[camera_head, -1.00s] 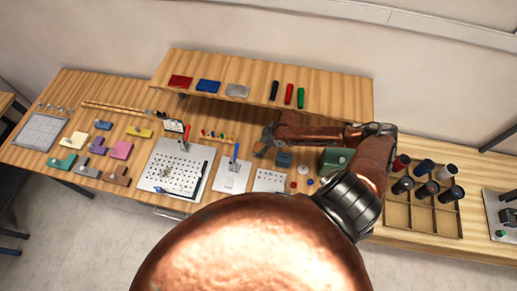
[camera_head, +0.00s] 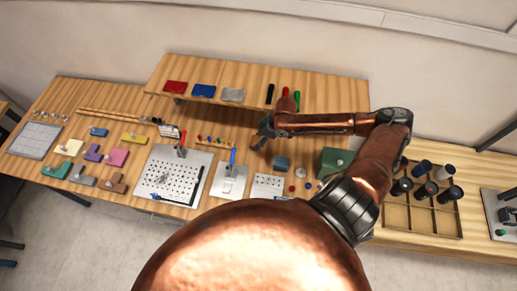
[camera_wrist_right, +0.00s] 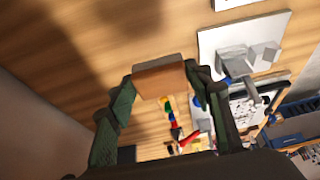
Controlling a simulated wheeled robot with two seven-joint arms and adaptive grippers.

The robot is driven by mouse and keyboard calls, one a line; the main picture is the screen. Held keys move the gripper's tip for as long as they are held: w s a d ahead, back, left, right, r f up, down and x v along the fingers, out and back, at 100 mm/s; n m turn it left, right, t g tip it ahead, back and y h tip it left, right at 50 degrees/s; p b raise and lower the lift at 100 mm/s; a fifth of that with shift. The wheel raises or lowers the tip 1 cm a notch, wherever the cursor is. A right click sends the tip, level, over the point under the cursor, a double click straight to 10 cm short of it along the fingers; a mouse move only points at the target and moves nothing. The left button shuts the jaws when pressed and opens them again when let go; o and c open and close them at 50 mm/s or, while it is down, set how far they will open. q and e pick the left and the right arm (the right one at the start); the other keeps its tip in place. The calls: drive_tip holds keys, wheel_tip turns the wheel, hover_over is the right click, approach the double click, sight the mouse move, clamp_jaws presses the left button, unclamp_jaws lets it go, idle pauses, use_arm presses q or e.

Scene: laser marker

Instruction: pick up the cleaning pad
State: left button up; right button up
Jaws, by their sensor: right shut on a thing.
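The cleaning pad (camera_wrist_right: 160,80), a small block with an orange-brown face and a greyish edge, is between the fingers of my right gripper in the right wrist view. My right gripper (camera_wrist_right: 163,88) is shut on it, with one dark green finger on each side. In the head view my right gripper (camera_head: 259,138) is over the workbench (camera_head: 230,150), in front of the raised shelf; the pad is too small and dark there to make out. My left gripper is not in view.
A blue-grey block (camera_head: 282,163) and a green box (camera_head: 332,163) stand near my right forearm. A perforated plate (camera_head: 172,180) and a white stand (camera_head: 230,181) lie to the left. The raised shelf (camera_head: 330,95) holds coloured cases and markers.

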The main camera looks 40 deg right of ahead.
wheel_tip(320, 180, up, 18)
drive_tip(key=shift+r+b, duration=0.15)
drive_tip(key=shift+b, duration=0.25)
